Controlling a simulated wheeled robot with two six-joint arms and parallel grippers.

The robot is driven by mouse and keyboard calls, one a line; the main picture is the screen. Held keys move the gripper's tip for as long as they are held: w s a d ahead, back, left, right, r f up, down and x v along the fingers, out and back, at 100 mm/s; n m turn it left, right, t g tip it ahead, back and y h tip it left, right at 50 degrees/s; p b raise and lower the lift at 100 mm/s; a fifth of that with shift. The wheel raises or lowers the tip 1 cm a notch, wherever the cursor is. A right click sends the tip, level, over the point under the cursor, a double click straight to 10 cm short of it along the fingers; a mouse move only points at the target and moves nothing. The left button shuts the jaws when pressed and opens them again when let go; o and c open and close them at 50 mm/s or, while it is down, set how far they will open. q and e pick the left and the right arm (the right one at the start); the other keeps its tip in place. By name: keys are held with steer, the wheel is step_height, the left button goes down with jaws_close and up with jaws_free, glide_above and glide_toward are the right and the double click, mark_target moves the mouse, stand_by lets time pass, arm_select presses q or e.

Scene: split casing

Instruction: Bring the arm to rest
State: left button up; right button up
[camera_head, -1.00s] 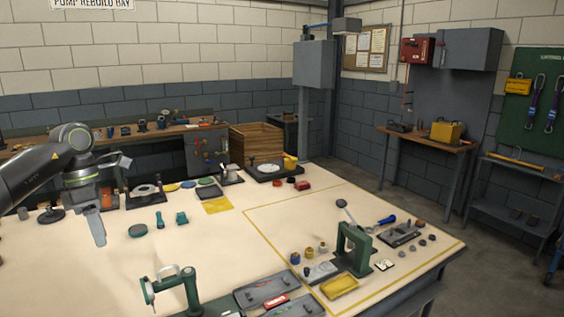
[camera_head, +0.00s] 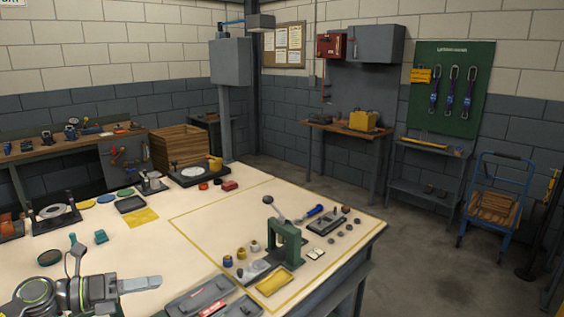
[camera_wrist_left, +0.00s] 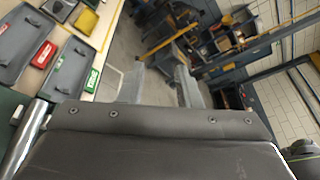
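My left gripper (camera_head: 150,283) is low at the left of the head view, over the table's near part, with its fingers pointing right. In the left wrist view its two grey fingers (camera_wrist_left: 160,87) stand apart with nothing held between them. The grey casing parts (camera_head: 200,296) lie on the table just right of the fingers. In the wrist view a grey part with a red label (camera_wrist_left: 43,54) and one with a green label (camera_wrist_left: 76,72) show at the upper left, apart from the fingers. My right gripper is in neither view.
A green press (camera_head: 286,243) and a yellow tray (camera_head: 274,281) stand inside the yellow outline on the table (camera_head: 200,222). Small parts lie around them. A blue cart (camera_head: 496,200) stands on the floor at right. Open floor (camera_head: 430,255) lies beyond the table's right edge.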

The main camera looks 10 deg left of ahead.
arm_select(q)
steer(key=s+a+f+n+t+y, duration=0.15)
steer(key=s+f+n+y, duration=0.5)
steer(key=n, duration=0.85)
steer(key=s+a+f+n+t+y, duration=0.1)
steer(key=s+a+f+n+y, duration=0.15)
steer(key=f+n+y, duration=0.8)
steer(key=s+d+f+n+g+h, duration=0.1)
steer(key=s+d+f+n+g, duration=0.1)
steer(key=s+d+n+g, duration=0.3)
steer(key=s+d+f+n+g+h, duration=0.1)
steer(key=s+d+f+n, duration=0.15)
steer(key=s, duration=0.45)
steer(key=s+d+f+n+g+h, duration=0.1)
steer(key=s+d+n+g, duration=0.25)
steer(key=s, duration=0.25)
step_height(320, 180, down, 23)
steer(key=a, duration=0.3)
steer(key=s+d+f+g, duration=0.1)
steer(key=s+f+g, duration=0.1)
steer(key=s+f, duration=1.3)
step_height(320, 180, down, 3)
steer(key=shift+s+d+r+n+h, duration=0.2)
steer(key=shift+d+n+h, duration=0.1)
steer(key=shift+n+h, duration=0.1)
